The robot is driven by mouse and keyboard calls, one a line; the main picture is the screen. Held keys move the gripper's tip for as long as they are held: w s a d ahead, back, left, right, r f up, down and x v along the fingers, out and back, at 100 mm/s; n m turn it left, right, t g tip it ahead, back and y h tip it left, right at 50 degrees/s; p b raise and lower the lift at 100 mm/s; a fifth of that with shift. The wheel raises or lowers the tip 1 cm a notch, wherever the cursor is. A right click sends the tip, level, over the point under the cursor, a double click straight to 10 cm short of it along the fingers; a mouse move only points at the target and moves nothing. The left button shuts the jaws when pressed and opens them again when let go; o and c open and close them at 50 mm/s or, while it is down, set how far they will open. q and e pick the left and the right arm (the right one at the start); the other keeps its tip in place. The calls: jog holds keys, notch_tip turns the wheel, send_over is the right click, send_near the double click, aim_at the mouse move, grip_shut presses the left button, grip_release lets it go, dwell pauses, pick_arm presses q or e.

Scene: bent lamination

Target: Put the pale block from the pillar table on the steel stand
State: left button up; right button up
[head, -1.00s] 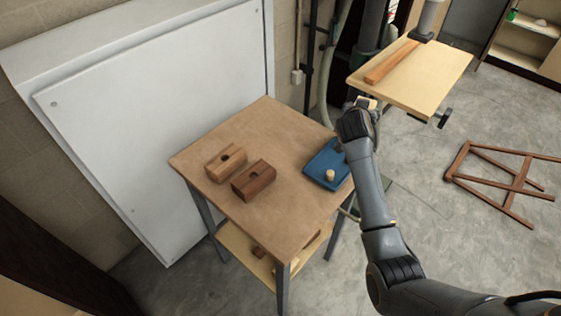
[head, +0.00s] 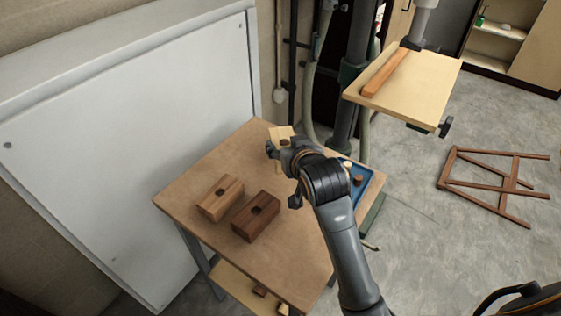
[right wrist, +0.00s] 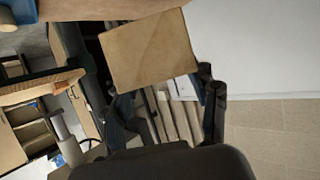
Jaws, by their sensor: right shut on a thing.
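The pale block (head: 279,133) is in my right gripper (head: 285,152), over the back part of the steel stand (head: 292,262), which has a brown top and grey legs. I cannot tell whether the block touches the top. In the right wrist view the block (right wrist: 150,48) shows a broad flat tan face between the fingers of my right gripper (right wrist: 163,100), which is shut on it. The gripper hides part of the block in the head view. The pillar table (head: 425,88) is pale, at the upper right. My left gripper is not in view.
A blue tray (head: 368,178) with small round pieces is partly behind my arm. A wooden fence bar (head: 385,74) lies on the pillar table. The stand's front is clear.

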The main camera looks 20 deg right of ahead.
jog(key=x, duration=0.5)
jog(key=shift+d+r, duration=0.2)
jog(key=shift+d, duration=0.2)
jog(key=w+f, duration=0.3)
jog(key=f, duration=0.1)
jog(key=w+d+f, duration=0.1)
jog(key=w+f, duration=0.1)
jog(key=shift+w+f+p, duration=0.1)
jog(key=shift+w+p, duration=0.25)
jog(key=shift+p, duration=0.05)
notch_tip(320, 180, down, 3)
jog(key=shift+w+f+p, duration=0.1)
jog(key=shift+p, duration=0.3)
jog(key=shift+f, duration=0.15)
jog(key=o, duration=1.4)
jog(key=shift+f, duration=0.1)
jog(key=shift+o, duration=0.2)
